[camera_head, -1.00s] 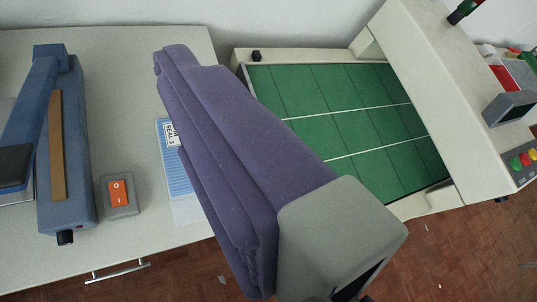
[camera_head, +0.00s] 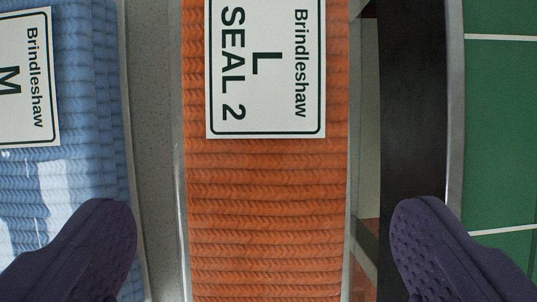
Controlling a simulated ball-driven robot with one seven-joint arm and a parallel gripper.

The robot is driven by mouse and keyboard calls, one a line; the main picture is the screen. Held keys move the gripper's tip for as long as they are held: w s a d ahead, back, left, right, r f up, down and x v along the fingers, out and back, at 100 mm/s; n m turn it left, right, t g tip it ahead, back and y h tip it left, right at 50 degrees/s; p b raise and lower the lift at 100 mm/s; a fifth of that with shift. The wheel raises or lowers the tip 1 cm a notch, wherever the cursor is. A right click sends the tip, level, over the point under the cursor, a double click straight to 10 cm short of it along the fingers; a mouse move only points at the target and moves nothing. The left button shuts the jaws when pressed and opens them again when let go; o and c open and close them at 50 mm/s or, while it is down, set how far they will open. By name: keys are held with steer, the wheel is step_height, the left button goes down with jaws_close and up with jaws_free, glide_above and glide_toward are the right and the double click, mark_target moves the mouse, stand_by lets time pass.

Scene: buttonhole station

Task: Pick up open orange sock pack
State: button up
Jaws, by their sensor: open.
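The orange sock pack (camera_head: 265,200) runs up the middle of the view. It is ribbed orange knit in a clear sleeve, with a white label (camera_head: 266,70) reading "Brindleshaw L SEAL 2". Its top and bottom ends are cut off by the frame, so I cannot tell whether an end is open. My gripper (camera_head: 265,245) is open, with one dark purple finger on each side of the orange pack. Both fingertips appear apart from it, with nothing between them but the pack below.
A blue sock pack (camera_head: 75,175) with a label ending in "M" lies close on the left, partly behind the left finger. A grey surface strip (camera_head: 152,120) separates the packs. On the right are a dark machine edge (camera_head: 413,100) and a green gridded bed (camera_head: 500,130).

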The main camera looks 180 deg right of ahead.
mark_target(267, 180)
steer(key=b+x, duration=0.3)
steer(key=x, duration=0.3)
steer(key=shift+r, duration=0.2)
steer(key=c, duration=0.8)
